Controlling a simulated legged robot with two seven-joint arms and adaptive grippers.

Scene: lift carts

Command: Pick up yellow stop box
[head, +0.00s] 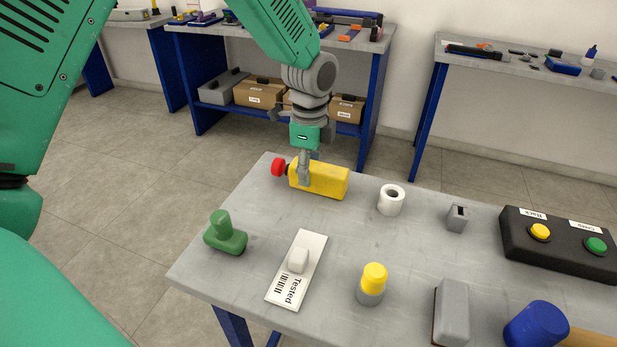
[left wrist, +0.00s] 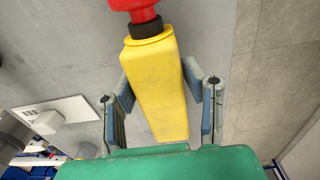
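The yellow stop box (head: 322,180) lies on the grey table near its far left corner, with its red button (head: 279,167) pointing left. My left gripper (head: 306,178) reaches down from above and straddles the box near the button end. In the left wrist view, the box (left wrist: 158,85) sits between the two fingers (left wrist: 157,80), with the red button at the top edge. Both fingertips are right beside the box sides; whether they press on it is unclear. In the head view, the far finger is mostly hidden by the box. My right gripper is out of view.
A white roll (head: 391,199) stands right of the box. A green object (head: 226,235), a white "Tested" card (head: 294,277), a yellow-topped cylinder (head: 372,285) and a black button panel (head: 558,247) are on the table. Other benches stand along the wall.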

